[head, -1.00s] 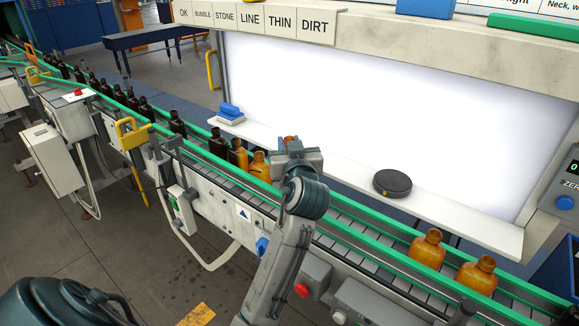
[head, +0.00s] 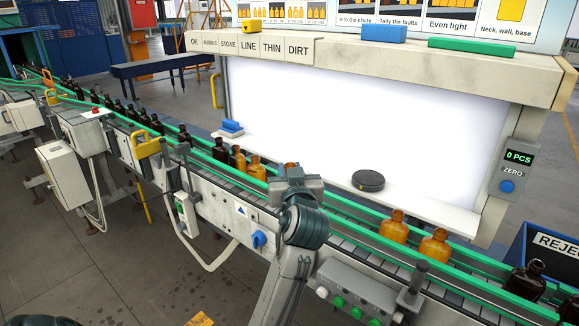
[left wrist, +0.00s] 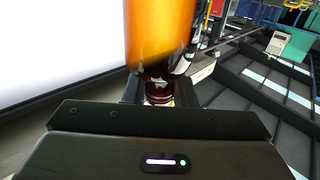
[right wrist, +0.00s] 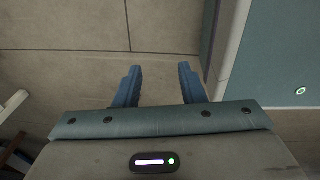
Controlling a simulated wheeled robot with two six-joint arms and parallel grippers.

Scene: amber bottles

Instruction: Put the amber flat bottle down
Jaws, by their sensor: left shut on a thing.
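My left gripper (head: 292,175) is over the near side of the conveyor in the head view, in front of the lit panel. It is shut on the amber flat bottle, which fills the upper middle of the left wrist view (left wrist: 162,35); its narrow neck end is between the jaws. In the head view the arm hides nearly all of this bottle, so I cannot tell whether its base touches the belt. My right gripper (right wrist: 159,88) is open and empty in the right wrist view, above the floor.
Amber bottles (head: 256,168) stand on the belt just left of the gripper, with dark bottles behind. Two more amber bottles (head: 394,227) stand to the right. Green guide rails (head: 340,207) border the belt. A black puck (head: 368,180) lies on the white ledge (head: 430,208).

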